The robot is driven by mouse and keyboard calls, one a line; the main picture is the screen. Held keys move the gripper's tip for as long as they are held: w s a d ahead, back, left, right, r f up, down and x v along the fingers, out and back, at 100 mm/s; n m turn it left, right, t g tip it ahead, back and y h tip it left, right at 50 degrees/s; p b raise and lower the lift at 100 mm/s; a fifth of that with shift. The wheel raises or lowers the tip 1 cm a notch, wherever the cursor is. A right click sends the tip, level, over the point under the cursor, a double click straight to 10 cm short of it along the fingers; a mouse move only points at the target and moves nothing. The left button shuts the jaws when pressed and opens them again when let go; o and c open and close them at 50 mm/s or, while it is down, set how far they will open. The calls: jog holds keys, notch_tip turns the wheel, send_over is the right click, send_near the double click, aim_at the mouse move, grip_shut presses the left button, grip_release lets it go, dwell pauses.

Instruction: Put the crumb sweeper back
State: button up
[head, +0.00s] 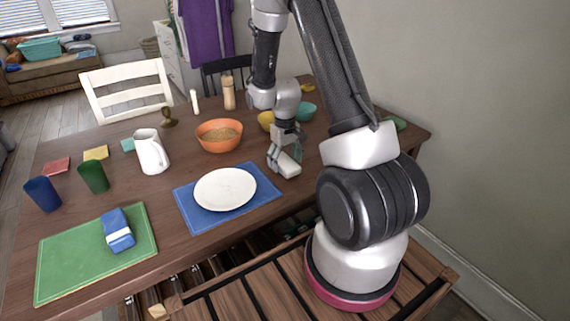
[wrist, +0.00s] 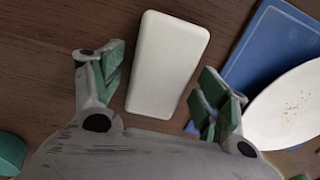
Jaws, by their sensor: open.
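My gripper (head: 285,157) is open, low over the wooden table, to the right of the white plate. A white block with rounded corners (wrist: 168,64) lies on the table between and just beyond my spread fingers (wrist: 160,78) in the wrist view. Its end shows beside the fingers in the head view (head: 289,167). It may be the crumb sweeper, but I cannot tell for sure. A blue and white block (head: 117,230) lies on the green placemat (head: 75,262) at the front left; it could also be the sweeper.
The white plate (head: 225,188) lies on a blue placemat (head: 184,206); the wrist view shows crumbs on it. Behind stand an orange bowl (head: 219,142), a white pitcher (head: 151,152) and blue (head: 43,194) and green (head: 93,176) cups. Bare table lies between the two placemats.

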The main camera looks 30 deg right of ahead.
notch_tip(320, 180, up, 11)
notch_tip(320, 180, up, 9)
jog(key=t, duration=0.1)
send_over(285, 161)
jog(key=s+a, duration=0.2)
jog(key=s, duration=0.2)
jog(key=s+a+r+t, duration=0.1)
jog(key=s+r, duration=0.5)
jog(key=s, duration=0.4)
jog(key=s+a+r+t, duration=0.2)
jog(key=s+r, duration=0.4)
jog(key=s, duration=0.3)
jog(key=shift+s+r, duration=0.35)
jog(key=shift+r, duration=0.05)
